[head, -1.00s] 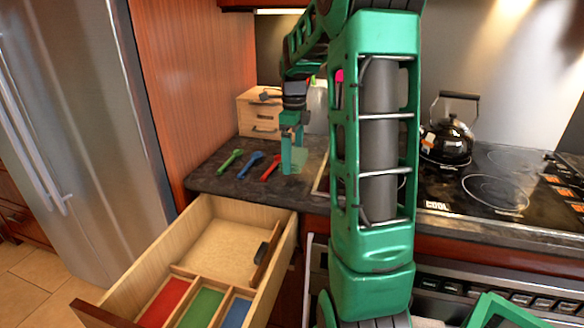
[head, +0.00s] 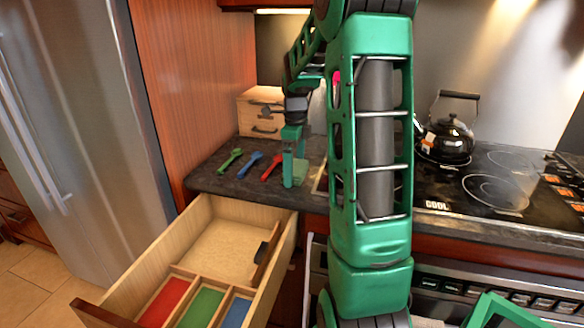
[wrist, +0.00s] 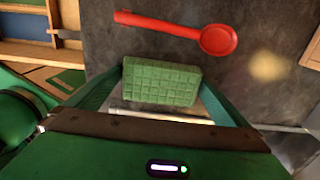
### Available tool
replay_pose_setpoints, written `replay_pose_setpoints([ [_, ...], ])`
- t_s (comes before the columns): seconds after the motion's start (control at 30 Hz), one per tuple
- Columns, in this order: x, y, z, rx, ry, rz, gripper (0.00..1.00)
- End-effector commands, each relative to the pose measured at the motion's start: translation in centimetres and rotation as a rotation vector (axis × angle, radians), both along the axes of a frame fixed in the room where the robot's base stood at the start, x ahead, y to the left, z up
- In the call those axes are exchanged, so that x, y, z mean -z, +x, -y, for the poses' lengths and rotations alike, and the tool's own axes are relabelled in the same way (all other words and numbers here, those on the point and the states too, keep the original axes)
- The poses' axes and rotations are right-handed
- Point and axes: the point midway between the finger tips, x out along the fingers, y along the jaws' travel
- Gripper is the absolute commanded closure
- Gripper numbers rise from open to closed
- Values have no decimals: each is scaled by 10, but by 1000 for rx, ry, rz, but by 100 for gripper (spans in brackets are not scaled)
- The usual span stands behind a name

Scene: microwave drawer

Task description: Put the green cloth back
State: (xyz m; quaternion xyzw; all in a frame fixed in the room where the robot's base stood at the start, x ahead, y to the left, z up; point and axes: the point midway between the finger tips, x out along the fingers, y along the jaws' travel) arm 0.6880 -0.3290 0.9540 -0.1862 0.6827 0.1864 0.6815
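The green cloth (wrist: 162,81), a block-like piece with a grid pattern, lies on the dark counter in the wrist view. In the head view it is small and partly hidden behind my gripper (head: 294,170). My gripper points down over the counter. In the wrist view its two fingers (wrist: 163,78) are spread wide, one at each short side of the cloth, with their tips close to its edges. Whether they touch it I cannot tell. The open drawer (head: 190,232) stands below the counter, with a wide empty wooden section and red, green and blue compartments.
A red spoon (wrist: 215,39) lies just beyond the cloth, with blue (head: 250,164) and green (head: 231,160) utensils to its left. A small wooden box (head: 261,111) stands at the back. A kettle (head: 447,138) is on the stove at right; a fridge (head: 85,130) is at left.

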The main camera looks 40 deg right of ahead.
Motion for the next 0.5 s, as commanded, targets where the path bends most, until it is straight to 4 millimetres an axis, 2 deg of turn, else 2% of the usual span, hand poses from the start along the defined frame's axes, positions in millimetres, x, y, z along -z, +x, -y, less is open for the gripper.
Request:
replay_pose_setpoints([
  [0.17, -2, 0, 0, 0, 0, 0, 0],
  [0.27, -11, 0, 0, 0, 0, 1, 0],
  [0.5, -55, 1, 1, 1, -2, 4, 0],
])
